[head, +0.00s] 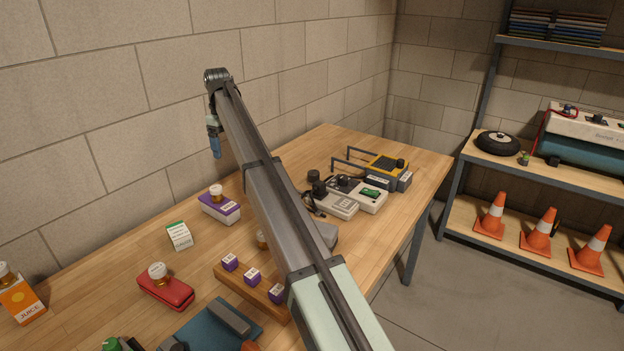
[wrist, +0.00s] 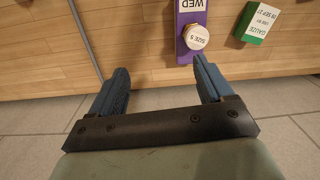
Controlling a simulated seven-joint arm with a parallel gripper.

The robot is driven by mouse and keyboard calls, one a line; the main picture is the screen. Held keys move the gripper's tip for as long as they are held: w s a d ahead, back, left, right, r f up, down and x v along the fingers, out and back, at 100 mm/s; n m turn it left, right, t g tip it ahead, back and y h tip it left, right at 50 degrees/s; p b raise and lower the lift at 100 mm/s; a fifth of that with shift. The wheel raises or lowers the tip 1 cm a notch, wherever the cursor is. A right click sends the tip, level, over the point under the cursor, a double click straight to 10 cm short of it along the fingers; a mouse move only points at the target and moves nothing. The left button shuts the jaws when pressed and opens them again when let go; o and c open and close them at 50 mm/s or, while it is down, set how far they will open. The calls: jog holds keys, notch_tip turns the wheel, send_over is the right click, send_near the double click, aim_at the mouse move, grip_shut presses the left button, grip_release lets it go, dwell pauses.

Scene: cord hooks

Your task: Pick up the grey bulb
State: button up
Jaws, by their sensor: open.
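I cannot clearly make out a grey bulb in either view; part of the bench is hidden behind my arm. A grey object (head: 326,235) shows partly beside my arm in the head view, but I cannot tell its shape. My gripper (head: 214,147) is raised above the far side of the bench near the block wall. In the wrist view my gripper (wrist: 161,80) has its two blue fingers wide apart with nothing between them.
The wooden bench (head: 110,262) holds a purple box (head: 220,207) with a capped bottle, a gauze box (head: 179,235), a red case (head: 166,290), a juice carton (head: 19,297), a rack of small purple boxes (head: 253,276), a blue mat (head: 195,332) and electronic devices (head: 360,192). Shelving stands right.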

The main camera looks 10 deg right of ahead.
jog(key=w+d+f+m, duration=0.1)
jog(key=w+d+m, duration=0.1)
jog(key=d, duration=0.9)
jog(key=w+d+f+m, duration=0.1)
jog(key=w+d, duration=0.2)
jog(key=d, duration=0.7)
jog(key=m+t+y, duration=0.1)
jog(key=m, duration=3.1)
send_over(314, 172)
jog(key=f, duration=1.1)
jog(key=shift+s+a, duration=0.1)
jog(key=shift+s, duration=0.2)
jog(key=shift+w+f, duration=0.15)
jog(key=shift+f, duration=1.2)
jog(key=shift+w+f, duration=0.1)
jog(key=shift+f, duration=1.2)
jog(key=c, duration=1.2)
